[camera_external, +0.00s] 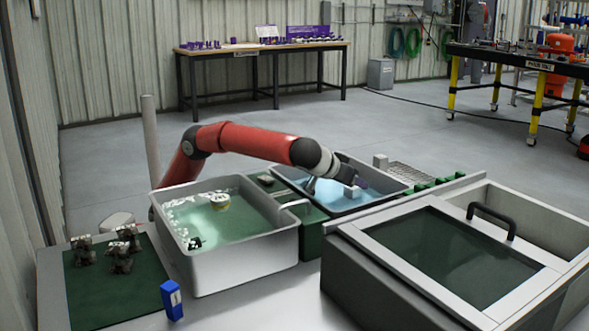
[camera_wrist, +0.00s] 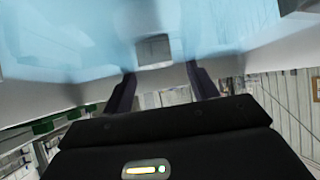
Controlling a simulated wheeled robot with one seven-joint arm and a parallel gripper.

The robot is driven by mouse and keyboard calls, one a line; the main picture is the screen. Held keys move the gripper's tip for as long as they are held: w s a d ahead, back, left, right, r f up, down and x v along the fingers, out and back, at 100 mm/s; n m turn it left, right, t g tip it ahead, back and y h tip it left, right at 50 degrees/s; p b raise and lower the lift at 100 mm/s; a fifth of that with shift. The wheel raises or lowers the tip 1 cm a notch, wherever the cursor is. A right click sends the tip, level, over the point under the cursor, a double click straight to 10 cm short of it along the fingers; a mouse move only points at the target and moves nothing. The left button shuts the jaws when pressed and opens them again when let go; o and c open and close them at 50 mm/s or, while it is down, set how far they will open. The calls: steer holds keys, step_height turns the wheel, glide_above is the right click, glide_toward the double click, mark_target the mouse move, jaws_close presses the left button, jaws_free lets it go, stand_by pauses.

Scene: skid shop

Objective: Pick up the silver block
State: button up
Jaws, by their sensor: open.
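A small silver block (camera_external: 351,192) lies in the blue-floored bin (camera_external: 398,186) in the external view. In the wrist view the silver block (camera_wrist: 153,50) shows as a grey square on the blue floor, just beyond the fingertips and roughly centred between them. My gripper (camera_external: 330,186) reaches down into the bin beside the block. Its two dark fingers (camera_wrist: 161,70) are apart with nothing between them. Part of the fingers is hard to make out in the external view.
A grey bin (camera_external: 245,252) with a green floor stands left of the blue one. A large grey box with a framed dark lid (camera_external: 440,255) stands at front right. A blue box (camera_external: 171,299) stands at front left.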

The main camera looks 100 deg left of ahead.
mark_target(349, 189)
step_height(349, 189, down, 3)
steer(key=shift+f, duration=0.1)
steer(key=shift+x, duration=1.45)
steer(key=c, duration=1.3)
